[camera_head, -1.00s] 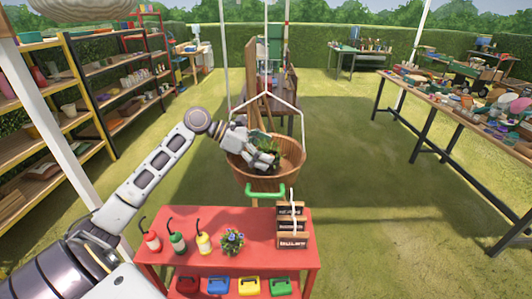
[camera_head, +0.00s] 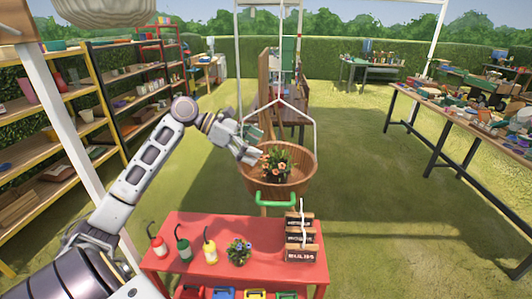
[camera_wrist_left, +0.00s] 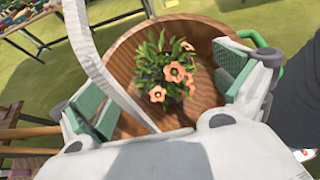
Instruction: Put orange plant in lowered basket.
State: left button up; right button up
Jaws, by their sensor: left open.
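The orange plant (camera_head: 278,163) has green leaves and orange flowers. It stands inside the hanging wooden basket (camera_head: 290,190), which hangs in front of me behind the red table. In the left wrist view the orange plant (camera_wrist_left: 168,70) sits within the round basket (camera_wrist_left: 122,58), between my fingers but apart from them. My left gripper (camera_head: 256,146) is open and empty at the left side of the basket's rim, above and beside the plant. The plant's base is hard to make out. My right gripper is not in view.
A green handle (camera_head: 276,199) is at the basket's front. A white hanger (camera_head: 314,135) rises above the basket close to my left gripper.

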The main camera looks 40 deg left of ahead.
pick_arm(q)
jog(key=shift+v, duration=2.45)
